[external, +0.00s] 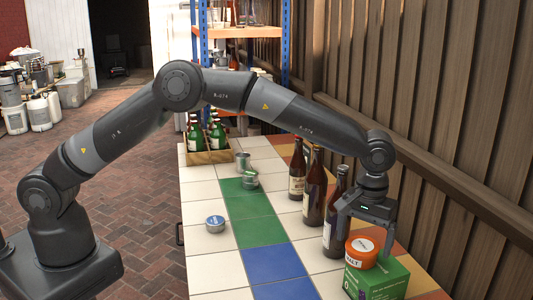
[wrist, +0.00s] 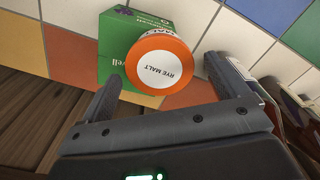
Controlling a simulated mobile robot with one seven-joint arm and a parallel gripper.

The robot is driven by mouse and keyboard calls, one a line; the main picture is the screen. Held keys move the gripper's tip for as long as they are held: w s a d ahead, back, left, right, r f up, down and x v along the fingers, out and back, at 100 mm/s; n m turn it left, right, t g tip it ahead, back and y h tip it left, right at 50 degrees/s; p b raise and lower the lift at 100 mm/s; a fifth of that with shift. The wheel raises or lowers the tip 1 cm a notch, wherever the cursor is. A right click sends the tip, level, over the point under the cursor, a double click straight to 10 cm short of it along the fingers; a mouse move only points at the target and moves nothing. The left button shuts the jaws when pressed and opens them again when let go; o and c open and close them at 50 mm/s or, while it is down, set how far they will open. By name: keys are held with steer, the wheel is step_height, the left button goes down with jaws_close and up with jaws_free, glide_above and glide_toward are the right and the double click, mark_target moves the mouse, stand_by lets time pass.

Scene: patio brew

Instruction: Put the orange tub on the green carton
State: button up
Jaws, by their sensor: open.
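The orange tub (external: 361,252) has an orange rim and a white lid. It appears to rest upright on top of the green carton (external: 388,284), toward the carton's left side. In the wrist view the tub (wrist: 160,65) shows its lid reading "RYE MALT", with the carton (wrist: 117,40) beneath and behind it. My gripper (external: 362,236) is open just above the tub. In the wrist view its two fingers (wrist: 163,72) are spread to either side of the lid, with visible gaps. The contact between tub and carton is partly hidden.
Three brown bottles (external: 313,190) stand in a row behind the carton, the nearest close to my gripper. Metal tins (external: 243,162) and a blue-lidded tin (external: 215,223) sit further left. A wooden crate (external: 212,157) holds green bottles. The front middle tiles are clear.

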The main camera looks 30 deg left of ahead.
mark_target(363, 245)
step_height(363, 245, up, 10)
steer(key=w+a+r+t, duration=0.1)
steer(key=w+a+r, duration=0.35)
steer(key=a, duration=0.35)
steer(key=w+a+r, duration=0.4)
steer(key=a+r, duration=0.1)
steer(key=a, duration=0.2)
steer(key=w+a+r+t, duration=0.1)
steer(key=a+r, duration=0.3)
steer(key=a, duration=0.7)
steer(key=a+r+t, duration=0.1)
steer(key=a+r, duration=0.2)
steer(key=a, duration=0.8)
steer(key=s+a+t, duration=0.1)
steer(key=s+a, duration=0.3)
steer(key=a, duration=0.5)
steer(key=s+a, duration=0.4)
steer(key=a, duration=0.6)
steer(key=s+a+f, duration=0.3)
steer(key=s+a, duration=0.2)
steer(key=s+a+f+n+t, duration=0.1)
steer(key=s+a+f, duration=0.2)
steer(key=s+a, duration=0.1)
steer(key=shift+s+a+t, duration=0.3)
steer(key=shift+s+a, duration=0.1)
steer(key=shift+s, duration=0.2)
